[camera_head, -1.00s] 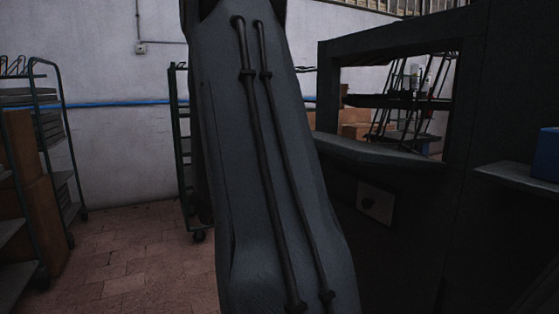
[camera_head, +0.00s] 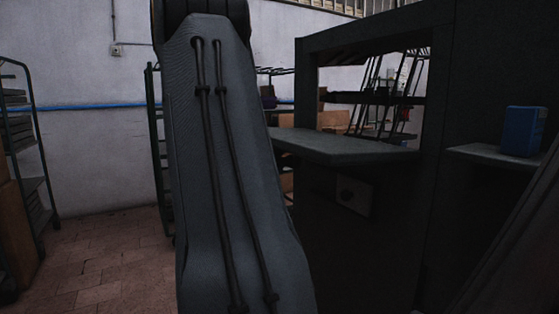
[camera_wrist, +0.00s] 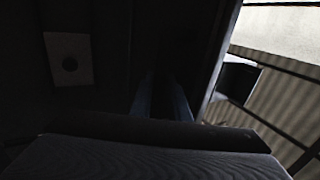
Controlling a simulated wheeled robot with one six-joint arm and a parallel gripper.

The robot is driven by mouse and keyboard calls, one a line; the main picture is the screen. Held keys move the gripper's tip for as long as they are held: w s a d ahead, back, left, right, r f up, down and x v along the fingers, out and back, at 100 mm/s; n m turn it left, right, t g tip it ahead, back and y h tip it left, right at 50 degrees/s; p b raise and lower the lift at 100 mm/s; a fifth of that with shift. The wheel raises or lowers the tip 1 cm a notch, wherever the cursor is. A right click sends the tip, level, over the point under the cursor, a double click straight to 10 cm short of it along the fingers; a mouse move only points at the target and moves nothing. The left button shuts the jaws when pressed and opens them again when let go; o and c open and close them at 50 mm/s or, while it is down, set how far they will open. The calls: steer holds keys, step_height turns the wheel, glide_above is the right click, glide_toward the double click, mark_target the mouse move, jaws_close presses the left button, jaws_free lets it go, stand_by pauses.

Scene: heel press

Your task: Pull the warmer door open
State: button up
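The warmer seems to be the large dark cabinet (camera_head: 380,235) right of my arm in the head view. It has an open window-like gap with a flat grey ledge or flap (camera_head: 345,146) along its lower edge; I cannot tell whether this flap is the door. A pale plate with a dark round knob (camera_head: 350,195) sits below it, and a similar plate shows in the wrist view (camera_wrist: 69,60). My gripper (camera_wrist: 163,98) shows in the wrist view as two dim bluish fingers against dark surfaces. Darkness hides its opening and any contact. My arm hides it in the head view.
A blue box (camera_head: 522,131) stands on a side shelf (camera_head: 488,155) at the right. A green-framed rack (camera_head: 158,150) stands behind my arm, and a shelving cart (camera_head: 30,150) with brown boxes is at the left. The tiled floor (camera_head: 105,260) between them is clear.

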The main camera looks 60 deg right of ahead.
steer(key=shift+o, duration=0.4)
steer(key=b+v, duration=0.4)
steer(key=v, duration=0.3)
steer(key=shift+w+a+f, duration=0.2)
steer(key=shift+a+f, duration=0.05)
stand_by(0.5)
